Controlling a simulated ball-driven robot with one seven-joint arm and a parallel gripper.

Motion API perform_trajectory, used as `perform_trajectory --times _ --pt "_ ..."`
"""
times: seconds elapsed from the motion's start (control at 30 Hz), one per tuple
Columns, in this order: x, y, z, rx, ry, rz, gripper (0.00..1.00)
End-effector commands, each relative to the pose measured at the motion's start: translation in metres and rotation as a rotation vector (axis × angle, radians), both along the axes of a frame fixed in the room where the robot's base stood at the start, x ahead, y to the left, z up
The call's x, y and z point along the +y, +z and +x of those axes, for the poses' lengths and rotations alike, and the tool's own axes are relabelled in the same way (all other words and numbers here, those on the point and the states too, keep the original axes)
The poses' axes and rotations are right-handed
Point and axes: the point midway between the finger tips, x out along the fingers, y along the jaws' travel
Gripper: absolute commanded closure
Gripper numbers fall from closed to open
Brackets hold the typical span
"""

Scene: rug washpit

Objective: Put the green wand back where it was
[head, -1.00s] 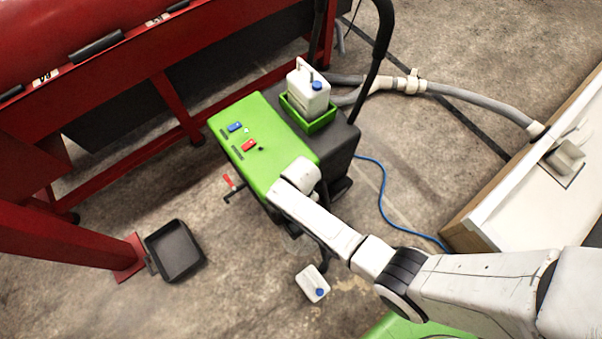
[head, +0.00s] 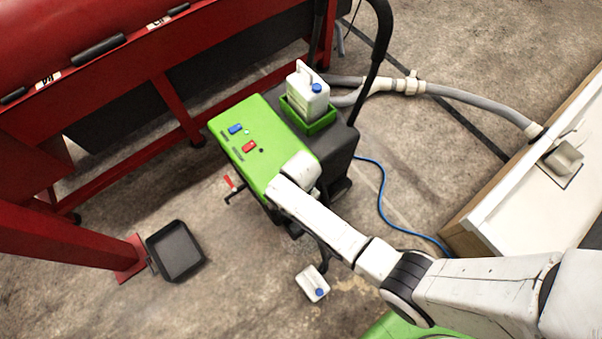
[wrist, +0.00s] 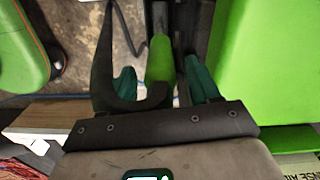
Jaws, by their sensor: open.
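The green wand (wrist: 160,58) shows in the wrist view as a bright green grip with a dark shaft above it. My gripper (wrist: 163,84) is open, with one teal fingertip on each side of the green grip. A dark curved hook (wrist: 103,62) lies at the left of the grip and bends under it. I cannot tell whether the hook bears the wand. The bright green machine cover (wrist: 265,60) is close on the right. In the head view my wrist is at the near edge of the green-topped machine (head: 245,125); the gripper and wand are hidden there.
A white canister (head: 308,92) sits in a green tray (head: 310,127) on the machine. Another canister (head: 312,284) and a black pan (head: 177,250) are on the floor. A blue cable (head: 381,200) and a grey hose (head: 465,95) run to the right, near a white-topped bench (head: 530,195).

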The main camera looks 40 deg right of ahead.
Motion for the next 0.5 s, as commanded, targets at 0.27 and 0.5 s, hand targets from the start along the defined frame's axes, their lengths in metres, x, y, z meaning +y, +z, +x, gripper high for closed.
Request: perform_trajectory --times 0.27,0.5 --pt "0.000 0.058 0.000 -0.003 0.000 0.000 0.39" --pt "0.000 0.080 0.000 0.000 0.000 0.000 0.39"
